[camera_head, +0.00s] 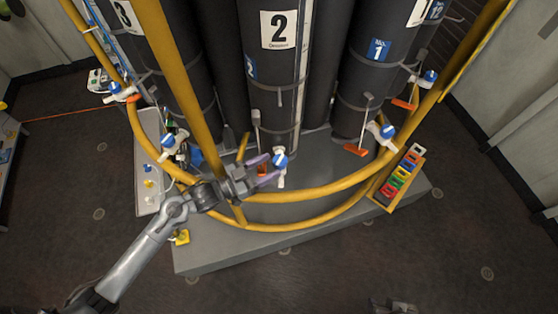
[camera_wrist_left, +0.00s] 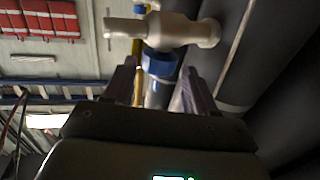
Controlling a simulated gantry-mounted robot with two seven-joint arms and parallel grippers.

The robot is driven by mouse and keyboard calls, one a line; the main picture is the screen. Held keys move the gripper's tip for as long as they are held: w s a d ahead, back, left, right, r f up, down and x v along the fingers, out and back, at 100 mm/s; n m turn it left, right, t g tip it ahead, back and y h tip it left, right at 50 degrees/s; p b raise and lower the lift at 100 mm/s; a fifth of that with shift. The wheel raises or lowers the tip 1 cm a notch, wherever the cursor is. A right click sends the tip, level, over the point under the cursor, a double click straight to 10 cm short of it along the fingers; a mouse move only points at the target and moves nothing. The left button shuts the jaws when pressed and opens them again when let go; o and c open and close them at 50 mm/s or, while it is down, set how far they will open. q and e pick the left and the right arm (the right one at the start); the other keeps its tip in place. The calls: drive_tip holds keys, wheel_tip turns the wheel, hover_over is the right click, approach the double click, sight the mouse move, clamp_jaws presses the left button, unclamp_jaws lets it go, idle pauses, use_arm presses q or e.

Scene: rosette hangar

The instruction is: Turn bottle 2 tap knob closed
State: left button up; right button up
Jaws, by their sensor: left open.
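Bottle 2 (camera_head: 279,60) is a tall dark cylinder with a white "2" label, upright in the middle of the head view. Its tap has a blue knob (camera_head: 280,160) on a white body (camera_head: 282,181), low at the bottle's front. My left gripper (camera_head: 270,169) is open, with its purple fingers pointing right at this tap. In the left wrist view the blue knob (camera_wrist_left: 160,65) lies between and just beyond the fingertips, with the white tap body (camera_wrist_left: 165,30) behind it. I cannot tell whether the fingers touch the knob. My right gripper is not in view.
A curved yellow rail (camera_head: 310,192) runs around the grey platform (camera_head: 250,249), close to my left gripper. Bottle 1 (camera_head: 377,60) stands to the right, with another blue-knobbed tap (camera_head: 388,131). A rack of coloured tags (camera_head: 402,175) hangs at right. The floor in front is mostly clear.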

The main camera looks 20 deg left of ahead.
use_arm(q)
drive_tip(key=shift+v, duration=2)
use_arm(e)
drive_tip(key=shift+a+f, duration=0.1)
